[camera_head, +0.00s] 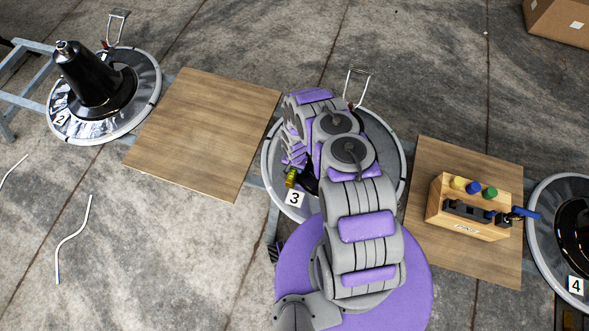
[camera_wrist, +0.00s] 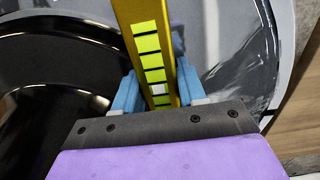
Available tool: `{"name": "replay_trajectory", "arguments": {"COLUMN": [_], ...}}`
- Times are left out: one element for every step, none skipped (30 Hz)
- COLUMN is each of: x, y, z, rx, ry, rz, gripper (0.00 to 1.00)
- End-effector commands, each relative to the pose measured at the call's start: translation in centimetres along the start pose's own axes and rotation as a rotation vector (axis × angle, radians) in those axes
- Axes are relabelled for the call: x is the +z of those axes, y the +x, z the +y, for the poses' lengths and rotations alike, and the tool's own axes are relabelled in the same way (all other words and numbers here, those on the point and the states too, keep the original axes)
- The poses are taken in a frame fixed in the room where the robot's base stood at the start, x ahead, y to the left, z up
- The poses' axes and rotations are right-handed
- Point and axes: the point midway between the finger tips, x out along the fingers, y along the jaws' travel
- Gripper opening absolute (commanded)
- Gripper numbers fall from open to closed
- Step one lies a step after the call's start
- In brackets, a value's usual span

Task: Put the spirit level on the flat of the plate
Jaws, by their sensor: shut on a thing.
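The spirit level (camera_wrist: 141,30) is a yellow bar with green-yellow patches along its face. My gripper (camera_wrist: 156,86) has its blue fingers on either side of the level and is shut on it. In the head view a small yellow end of the level (camera_head: 291,178) shows beside my arm, over the round plate numbered 3 (camera_head: 277,170). My arm covers much of that plate. In the wrist view the plate's grey flat (camera_wrist: 225,45) lies beyond the level, with a glossy black centre part (camera_wrist: 55,90) on the left. I cannot tell whether the level touches the plate.
Wooden boards (camera_head: 205,130) lie on both sides of plate 3. A wooden tool box (camera_head: 460,208) stands on the right board. Plate 2 (camera_head: 145,80) carries a black column (camera_head: 88,78); plate 4 (camera_head: 545,225) is at right. A cardboard box (camera_head: 560,20) is at top right.

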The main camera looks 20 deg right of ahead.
Motion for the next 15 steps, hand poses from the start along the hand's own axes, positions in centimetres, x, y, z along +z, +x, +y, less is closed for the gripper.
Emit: {"name": "replay_trajectory", "arguments": {"x": [0.0,0.0,0.0,0.0,0.0,0.0,0.1,0.1,0.1,0.1,0.1,0.1,0.1,0.0,0.3], "y": [0.0,0.0,-0.1,-0.2,-0.3,-0.6,-0.8,-1.0,-1.4,-1.8,-2.2,-2.8,-3.2,-3.8,-4.0], "z": [0.0,0.0,0.0,0.0,0.0,0.0,0.0,0.0,0.1,0.1,0.1,0.1,0.0,0.0,0.2], "rx": [0.000,0.000,0.000,0.000,0.000,0.001,0.001,0.001,0.002,0.002,0.002,0.002,0.001,0.000,0.001], "ry": [0.000,0.000,0.000,0.000,0.000,0.000,0.000,0.001,0.001,0.001,0.001,0.000,0.000,0.001,0.000], "rz": [0.000,0.000,-0.001,-0.001,-0.001,-0.001,-0.001,-0.001,-0.002,-0.002,-0.003,-0.002,-0.002,0.000,-0.001], "gripper": [0.00,0.00,0.00,0.00,0.00,0.00,0.00,0.00,0.00,0.00,0.00,0.00,0.00,0.00,0.00]}}
